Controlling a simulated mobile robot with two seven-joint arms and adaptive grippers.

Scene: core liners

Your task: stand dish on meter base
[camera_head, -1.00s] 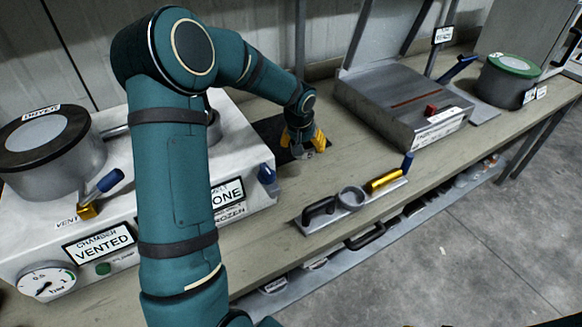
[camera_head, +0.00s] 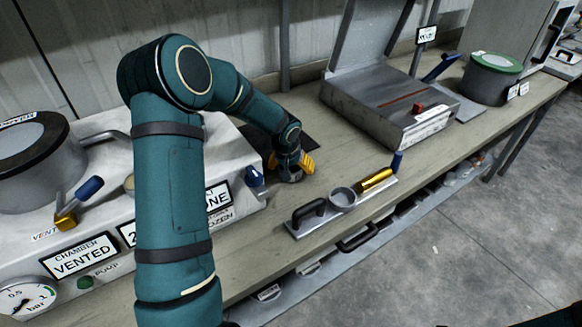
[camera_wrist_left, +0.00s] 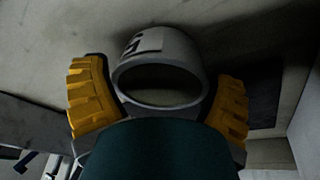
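My left gripper (camera_head: 292,165) is low over the bench, just in front of a dark flat mat (camera_head: 304,142). In the left wrist view its yellow fingers (camera_wrist_left: 160,105) stand on both sides of a grey round dish (camera_wrist_left: 155,47) with a dark mark on its wall. The fingers appear closed on it; my arm hides its near part. I cannot tell whether the dish is clear of the bench. No part is clearly labelled as the meter base. A grey plate (camera_head: 363,199) nearby carries a black handle, a round grey cup (camera_head: 342,197) and a yellow cylinder. My right gripper is not in view.
A white chamber unit (camera_head: 110,232) with a gauge, valve and labels stands left. A grey flat box (camera_head: 385,105) with a raised lid stands at the back right, beside a green-lidded pot (camera_head: 490,80). Bare bench (camera_head: 335,160) lies between gripper and plate.

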